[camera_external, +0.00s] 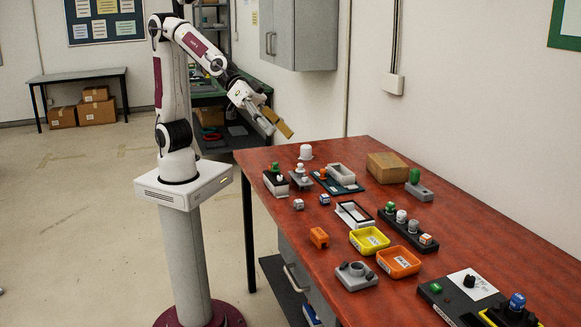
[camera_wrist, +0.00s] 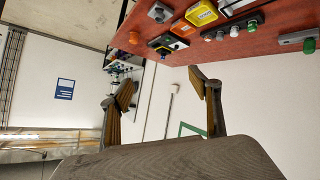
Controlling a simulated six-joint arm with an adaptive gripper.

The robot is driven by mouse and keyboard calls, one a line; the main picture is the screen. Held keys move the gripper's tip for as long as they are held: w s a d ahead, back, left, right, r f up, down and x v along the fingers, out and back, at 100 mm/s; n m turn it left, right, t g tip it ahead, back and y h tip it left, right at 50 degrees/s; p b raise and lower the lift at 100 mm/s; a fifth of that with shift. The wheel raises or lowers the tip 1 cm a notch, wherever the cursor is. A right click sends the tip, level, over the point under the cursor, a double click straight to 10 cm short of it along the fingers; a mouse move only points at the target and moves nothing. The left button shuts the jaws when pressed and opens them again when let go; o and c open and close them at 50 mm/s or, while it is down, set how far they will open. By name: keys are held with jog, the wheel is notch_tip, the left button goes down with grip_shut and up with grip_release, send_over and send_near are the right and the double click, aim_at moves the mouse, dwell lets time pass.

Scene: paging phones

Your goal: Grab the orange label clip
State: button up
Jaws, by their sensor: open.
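The small orange block-shaped piece (camera_external: 319,237), which looks like the orange label clip, rests on the red-brown table near its left edge, left of the yellow tray. In the wrist view a small orange shape (camera_wrist: 135,38) at the table's edge may be the same clip, but it is too small to be sure. My gripper (camera_external: 275,124) is raised above the far left end of the table, well apart from the clip. In the wrist view its two fingers (camera_wrist: 165,92) are spread with nothing between them.
A yellow tray (camera_external: 384,239) and an orange tray (camera_external: 414,262) stand right of the clip. A grey fixture (camera_external: 356,278) sits in front. A black-framed white tray (camera_external: 343,213) and two small cubes lie behind. A cardboard box (camera_external: 388,167) stands near the wall.

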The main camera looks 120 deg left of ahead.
jog(key=w+d+f+n+t+y, duration=0.2)
jog(key=w+d+f, duration=0.15)
jog(key=w, duration=0.65)
jog(key=n+g+y, duration=0.2)
jog(key=n+y, duration=0.4)
jog(key=y, duration=0.7)
send_near(313, 233)
jog(key=r+x, duration=0.1)
jog(key=x, duration=0.3)
jog(key=shift+f, duration=0.45)
jog(key=shift+w, duration=0.1)
jog(key=shift+x, duration=1.25)
